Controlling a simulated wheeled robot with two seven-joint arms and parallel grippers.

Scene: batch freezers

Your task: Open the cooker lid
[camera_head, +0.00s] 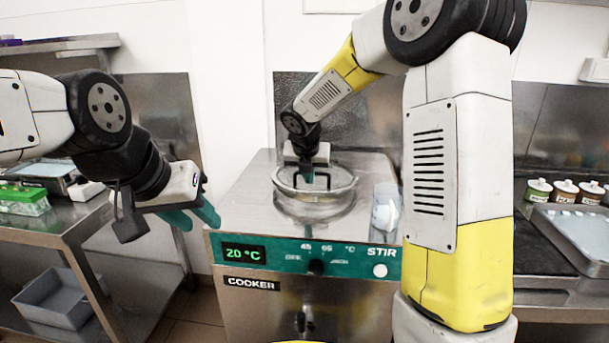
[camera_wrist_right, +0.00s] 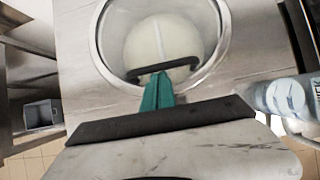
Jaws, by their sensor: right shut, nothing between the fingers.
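The cooker (camera_head: 303,306) is a steel box with a teal front panel and a display reading 20 °C. Its round see-through lid (camera_head: 340,186) lies over the opening on top, with a black bar handle (camera_head: 287,180). The lid (camera_wrist_right: 221,25) and its handle (camera_wrist_right: 205,73) also show in the wrist view, with something pale beneath. My right gripper (camera_wrist_right: 158,80) is shut and empty, its teal fingertips at the handle bar; I cannot tell whether they touch it. In the head view the right gripper (camera_head: 308,177) points down over the lid. My left gripper (camera_head: 200,218) hangs open and empty left of the cooker.
A clear container (camera_head: 386,210) stands on the cooker top, right of the lid. Small tubs (camera_head: 565,192) and a metal tray (camera_head: 580,232) are at right.

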